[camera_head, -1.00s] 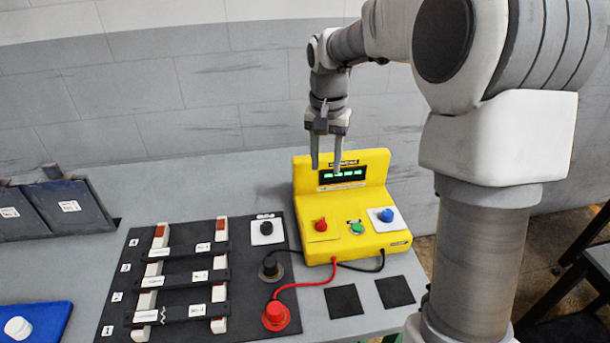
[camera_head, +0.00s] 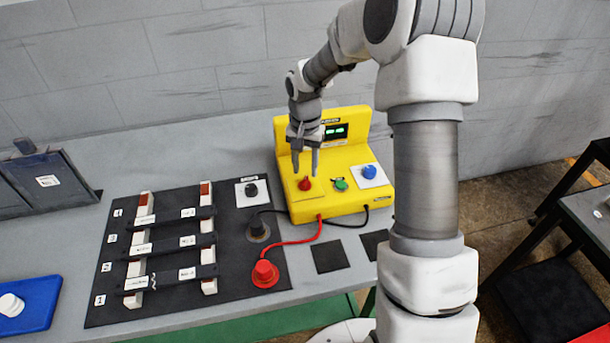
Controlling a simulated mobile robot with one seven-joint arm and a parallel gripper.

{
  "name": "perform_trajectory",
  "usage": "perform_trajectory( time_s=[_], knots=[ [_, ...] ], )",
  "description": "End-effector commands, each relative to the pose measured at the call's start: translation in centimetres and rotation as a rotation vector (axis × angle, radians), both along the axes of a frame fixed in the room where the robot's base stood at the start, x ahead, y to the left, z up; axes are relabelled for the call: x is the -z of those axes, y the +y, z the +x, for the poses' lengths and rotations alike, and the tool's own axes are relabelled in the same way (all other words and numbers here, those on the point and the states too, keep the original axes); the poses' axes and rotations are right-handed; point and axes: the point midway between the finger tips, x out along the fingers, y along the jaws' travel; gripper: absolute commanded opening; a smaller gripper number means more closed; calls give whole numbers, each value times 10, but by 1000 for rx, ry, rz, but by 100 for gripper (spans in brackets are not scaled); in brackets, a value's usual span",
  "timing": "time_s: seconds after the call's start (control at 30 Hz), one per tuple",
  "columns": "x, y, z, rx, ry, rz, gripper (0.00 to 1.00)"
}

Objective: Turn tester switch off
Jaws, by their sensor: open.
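The yellow tester (camera_head: 356,204) stands on the grey table with its green display (camera_head: 336,131) lit, partly covered by my gripper. Its sloped front carries a red knob (camera_head: 305,185), a green button (camera_head: 341,185) and a blue knob (camera_head: 369,171) on a white plate. Which one is the switch is not readable. My gripper (camera_head: 305,174) points down with its fingers apart and empty, the tips just above or around the red knob. Whether they touch it I cannot tell.
Red and black leads run from the tester to a red plug (camera_head: 265,272) and a black plug (camera_head: 257,228) on a black mat (camera_head: 180,309). The mat also bears a rack of dark bars (camera_head: 160,247) and a black knob (camera_head: 251,190). A blue tray (camera_head: 40,300) lies at left.

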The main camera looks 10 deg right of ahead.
Motion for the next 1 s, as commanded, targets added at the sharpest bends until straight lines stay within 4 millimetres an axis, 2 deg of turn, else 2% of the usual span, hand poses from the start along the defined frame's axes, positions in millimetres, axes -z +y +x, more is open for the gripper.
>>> perform_trajectory(
  time_s=[0.03, 0.2, 0.6, 0.83, 1.0],
  knots=[
    [10, 0, -1, -1, 3, 2, 44],
    [29, 0, 0, 0, 1, 0, 44],
    [36, 0, 0, 0, -1, 0, 44],
    [36, 0, 0, 0, -1, 0, 2],
    [36, 0, 0, 0, -1, 0, 0]
  ],
)
